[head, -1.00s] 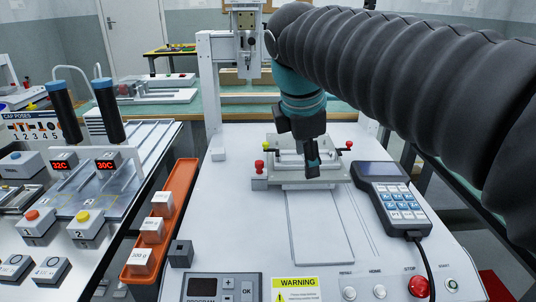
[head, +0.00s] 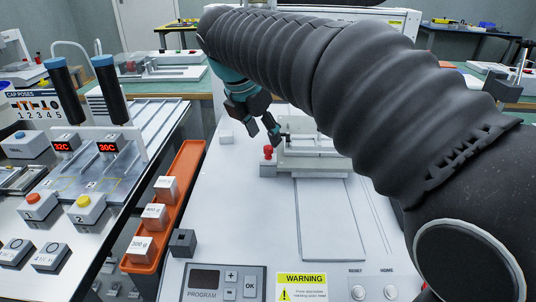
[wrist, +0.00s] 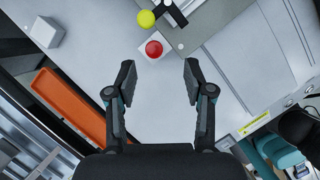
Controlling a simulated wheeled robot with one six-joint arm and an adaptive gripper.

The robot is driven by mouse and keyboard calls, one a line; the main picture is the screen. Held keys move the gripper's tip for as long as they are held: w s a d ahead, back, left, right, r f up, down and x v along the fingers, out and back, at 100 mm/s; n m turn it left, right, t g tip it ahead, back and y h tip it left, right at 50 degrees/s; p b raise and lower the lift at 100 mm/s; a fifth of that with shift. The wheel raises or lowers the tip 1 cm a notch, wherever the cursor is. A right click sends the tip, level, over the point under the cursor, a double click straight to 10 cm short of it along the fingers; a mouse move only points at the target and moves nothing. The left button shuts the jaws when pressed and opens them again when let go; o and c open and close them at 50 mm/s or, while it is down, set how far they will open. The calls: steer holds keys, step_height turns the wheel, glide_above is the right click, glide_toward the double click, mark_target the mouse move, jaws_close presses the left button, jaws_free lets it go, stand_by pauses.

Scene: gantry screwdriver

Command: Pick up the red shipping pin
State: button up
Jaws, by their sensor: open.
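The red shipping pin (head: 268,152) shows as a red round knob on a small pale block at the left end of the fixture on the white machine bed. In the wrist view the red knob (wrist: 153,49) lies just beyond my fingertips, roughly centred between them. My gripper (head: 272,130) is open, with its fingers just above and behind the pin in the head view. In the wrist view my gripper (wrist: 159,72) has its two fingers apart with nothing between them. The pin's shaft is hidden.
A yellow knob (wrist: 146,18) sits close beside the red one, near a dark lever. The fixture (head: 310,160) extends to the right. A pale block (wrist: 47,32) stands at upper left in the wrist view. An orange tray (head: 190,163) holds white blocks.

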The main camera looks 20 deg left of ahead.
mark_target(266, 148)
steer(key=shift+a+b+x, duration=0.15)
steer(key=shift+a+x, duration=0.05)
steer(key=shift+x, duration=1.25)
steer(key=shift+a+b+x, duration=0.15)
steer(key=shift+a+x, duration=0.05)
steer(key=shift+x, duration=1.3)
jaws_close()
